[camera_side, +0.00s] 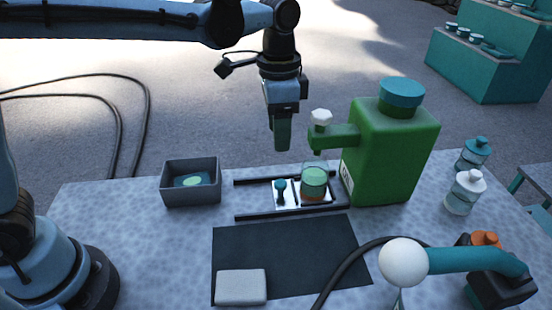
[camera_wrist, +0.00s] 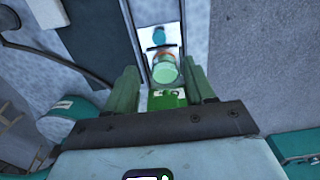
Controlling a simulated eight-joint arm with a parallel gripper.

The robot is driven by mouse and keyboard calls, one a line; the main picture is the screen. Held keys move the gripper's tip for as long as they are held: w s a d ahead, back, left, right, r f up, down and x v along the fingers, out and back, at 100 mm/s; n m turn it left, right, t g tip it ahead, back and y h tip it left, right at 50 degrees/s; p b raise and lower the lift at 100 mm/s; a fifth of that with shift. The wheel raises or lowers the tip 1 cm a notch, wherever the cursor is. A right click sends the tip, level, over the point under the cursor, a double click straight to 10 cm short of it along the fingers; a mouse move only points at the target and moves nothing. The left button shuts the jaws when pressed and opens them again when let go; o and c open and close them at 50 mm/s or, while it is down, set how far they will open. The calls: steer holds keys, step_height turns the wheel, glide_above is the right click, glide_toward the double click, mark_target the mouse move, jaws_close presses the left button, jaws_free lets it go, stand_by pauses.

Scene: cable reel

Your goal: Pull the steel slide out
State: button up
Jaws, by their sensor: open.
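The steel slide (camera_side: 291,198) lies flat between two dark rails on the table, with a small teal knob (camera_side: 281,186) standing on its left part. A glass (camera_side: 314,184) of green liquid with an orange-brown band near its base stands on the right part, below the spout of a green dispenser (camera_side: 392,150). My gripper (camera_side: 283,146) hangs above and behind the slide, apart from it and pointing down. In the wrist view my gripper (camera_wrist: 159,68) is open and empty; the glass (camera_wrist: 164,69) and the knob (camera_wrist: 158,36) show beyond the fingers.
The dispenser's white tap knob (camera_side: 321,117) stands to the right of my gripper. A grey bin (camera_side: 190,183) sits left of the rails. In front lie a dark mat (camera_side: 288,250) and a pale block (camera_side: 241,286). A hose and a white ball-topped fixture (camera_side: 403,261) occupy the front right.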

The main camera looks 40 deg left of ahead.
mark_target(281, 183)
steer(key=f, duration=1.2)
steer(key=shift+w+d+f, duration=0.1)
steer(key=shift+d+f, duration=0.05)
steer(key=shift+d, duration=0.05)
jaws_close()
